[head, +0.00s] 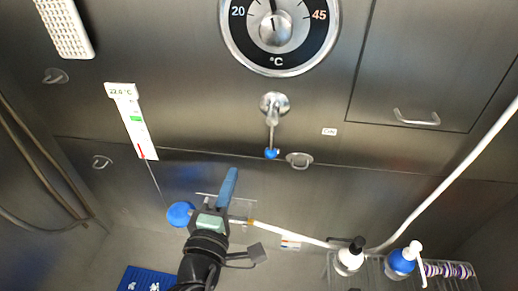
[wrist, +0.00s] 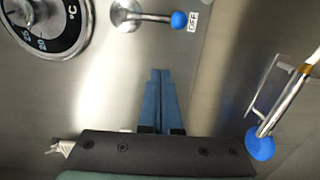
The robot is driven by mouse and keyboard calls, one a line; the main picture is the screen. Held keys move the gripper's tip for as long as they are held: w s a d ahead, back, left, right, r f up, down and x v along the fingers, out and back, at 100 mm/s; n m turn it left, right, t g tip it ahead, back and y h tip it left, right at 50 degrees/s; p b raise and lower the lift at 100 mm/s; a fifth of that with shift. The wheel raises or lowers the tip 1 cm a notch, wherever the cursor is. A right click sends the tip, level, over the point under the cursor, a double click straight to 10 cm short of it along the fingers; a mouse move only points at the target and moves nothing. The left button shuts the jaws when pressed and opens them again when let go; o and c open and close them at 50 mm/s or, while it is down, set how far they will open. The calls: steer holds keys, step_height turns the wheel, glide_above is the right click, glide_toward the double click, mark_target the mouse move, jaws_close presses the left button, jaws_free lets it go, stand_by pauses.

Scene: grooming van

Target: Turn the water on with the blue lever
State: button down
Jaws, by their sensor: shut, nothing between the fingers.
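The blue lever (head: 271,153) is a chrome arm with a blue ball tip, hanging straight down from a round chrome mount on the steel wall below the temperature dial. In the wrist view the lever (wrist: 150,17) is at the top, its blue tip beside a small label reading OFF (wrist: 193,20). My gripper (head: 233,171) has blue fingers, closed together and empty. In the head view it is below and left of the lever tip, apart from it. The wrist view shows the closed fingertips (wrist: 160,72) apart from the lever.
The dial (head: 312,48) is above the lever. A chrome wand with a blue end (head: 180,214) lies near my gripper, joined to a white hose (head: 450,180). A strip thermometer (head: 130,120) hangs left. Pump bottles (head: 402,262) stand lower right.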

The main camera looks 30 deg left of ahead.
mark_target(272, 133)
steer(key=w+p, duration=0.4)
steer(key=w, duration=0.6)
steer(key=shift+p, duration=0.3)
steer(key=shift+f+n+b, duration=0.1)
steer(key=shift+n+b, duration=0.2)
steer(key=shift+b, duration=0.05)
